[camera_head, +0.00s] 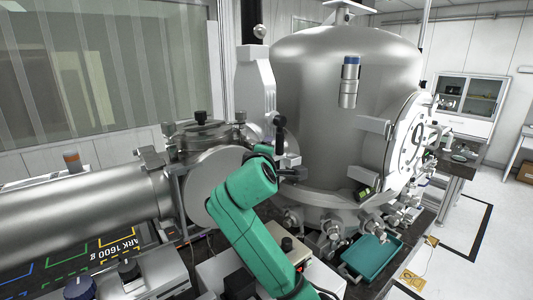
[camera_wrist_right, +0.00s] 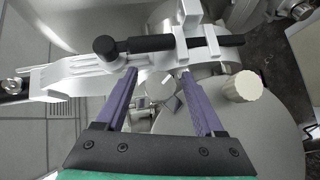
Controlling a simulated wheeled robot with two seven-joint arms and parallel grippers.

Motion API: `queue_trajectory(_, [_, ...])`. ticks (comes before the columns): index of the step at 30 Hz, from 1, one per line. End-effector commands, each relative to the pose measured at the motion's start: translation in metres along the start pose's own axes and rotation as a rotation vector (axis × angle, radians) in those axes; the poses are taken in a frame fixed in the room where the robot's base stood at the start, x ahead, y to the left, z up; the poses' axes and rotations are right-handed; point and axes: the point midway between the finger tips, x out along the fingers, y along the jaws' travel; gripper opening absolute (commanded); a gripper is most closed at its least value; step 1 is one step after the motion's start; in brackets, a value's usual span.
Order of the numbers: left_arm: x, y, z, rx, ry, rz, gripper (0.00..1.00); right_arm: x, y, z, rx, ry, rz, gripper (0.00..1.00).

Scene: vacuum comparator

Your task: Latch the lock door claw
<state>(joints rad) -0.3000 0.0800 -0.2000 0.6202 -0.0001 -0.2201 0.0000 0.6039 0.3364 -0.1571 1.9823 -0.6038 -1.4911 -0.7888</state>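The lock door (camera_head: 212,183) is a round metal disc on the chamber's side, partly covered by my green right arm. A clamp-like claw (camera_wrist_right: 70,78), pale metal with a black bar handle (camera_wrist_right: 152,43), crosses the upper part of the right wrist view. A black upright handle (camera_head: 280,136) shows beside the port in the head view. My right gripper (camera_wrist_right: 158,72) is open, its two purple fingers spread just below the black bar. Contact between fingers and bar cannot be told. In the head view the fingers are mostly hidden behind the wrist. My left gripper is out of view.
A large steel vacuum chamber (camera_head: 330,110) stands behind, with a long steel tube (camera_head: 80,215) to the left. A cream knob (camera_wrist_right: 242,87) sits right of my right fingers. Small valves and a teal tray (camera_head: 371,257) crowd the right.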

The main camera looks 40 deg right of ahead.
Motion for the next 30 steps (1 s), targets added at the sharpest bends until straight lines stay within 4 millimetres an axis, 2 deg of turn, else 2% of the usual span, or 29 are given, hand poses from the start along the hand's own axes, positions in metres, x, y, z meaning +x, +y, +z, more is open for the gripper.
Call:
queue_trajectory(5, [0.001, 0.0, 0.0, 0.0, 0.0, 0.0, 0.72, -0.001, -0.001, 0.0, -0.001, 0.0, 0.0, 0.7])
queue_trajectory(8, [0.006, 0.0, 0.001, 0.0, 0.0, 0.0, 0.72, -0.011, -0.002, -0.001, 0.0, 0.003, 0.001, 0.7])
queue_trajectory(11, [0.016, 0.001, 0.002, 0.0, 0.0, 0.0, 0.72, -0.033, -0.004, 0.0, 0.004, 0.005, 0.003, 0.7])
queue_trajectory(15, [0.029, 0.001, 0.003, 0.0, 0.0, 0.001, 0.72, -0.076, -0.004, -0.001, 0.005, 0.007, 0.003, 0.7])
queue_trajectory(21, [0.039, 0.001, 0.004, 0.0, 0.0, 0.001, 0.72, -0.128, -0.002, -0.001, 0.003, 0.005, 0.001, 0.7])
queue_trajectory(25, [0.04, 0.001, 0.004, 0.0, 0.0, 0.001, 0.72, -0.143, -0.001, 0.0, 0.001, 0.002, 0.0, 0.7])
queue_trajectory(30, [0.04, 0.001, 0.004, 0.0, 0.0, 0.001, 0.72, -0.146, 0.0, 0.0, 0.0, -0.001, -0.001, 0.7])
